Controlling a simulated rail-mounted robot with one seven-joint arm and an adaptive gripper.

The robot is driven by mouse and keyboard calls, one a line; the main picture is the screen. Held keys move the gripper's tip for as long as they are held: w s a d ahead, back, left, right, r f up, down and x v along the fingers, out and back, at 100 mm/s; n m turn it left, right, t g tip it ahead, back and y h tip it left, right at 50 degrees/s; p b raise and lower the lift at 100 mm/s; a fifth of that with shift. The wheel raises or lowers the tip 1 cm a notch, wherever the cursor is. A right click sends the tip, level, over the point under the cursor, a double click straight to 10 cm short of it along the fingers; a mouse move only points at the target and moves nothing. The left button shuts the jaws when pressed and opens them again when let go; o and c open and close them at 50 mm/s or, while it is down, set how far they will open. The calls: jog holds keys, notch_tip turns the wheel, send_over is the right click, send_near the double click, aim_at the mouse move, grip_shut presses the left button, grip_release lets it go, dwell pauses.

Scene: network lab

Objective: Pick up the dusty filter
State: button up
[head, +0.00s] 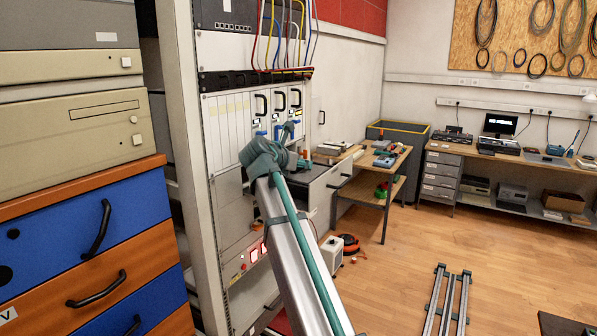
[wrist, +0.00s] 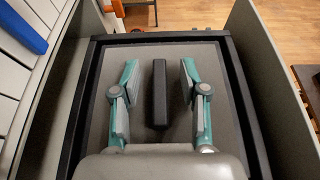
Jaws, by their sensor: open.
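A dark, narrow block (wrist: 159,108) is in the middle of the wrist view, over the grey floor of a black-rimmed tray or drawer (wrist: 97,50). It may be the dusty filter; no dust or label can be made out. My gripper (wrist: 158,68) is open, with one teal and grey finger on each side of the block and a gap on both sides. Whether the fingertips are down at the block's height I cannot tell. In the head view my arm reaches to the rack's front, and it hides the block and most of my gripper.
Grey side walls (wrist: 246,42) flank the tray closely. In the head view, the equipment rack (head: 228,130) with cables stands behind my arm. A blue and orange drawer cabinet (head: 90,250) is close at left. A wooden cart (head: 370,175) stands right of the rack.

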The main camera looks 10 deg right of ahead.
grip_shut()
jog(key=shift+r, duration=0.1)
dwell(0.3)
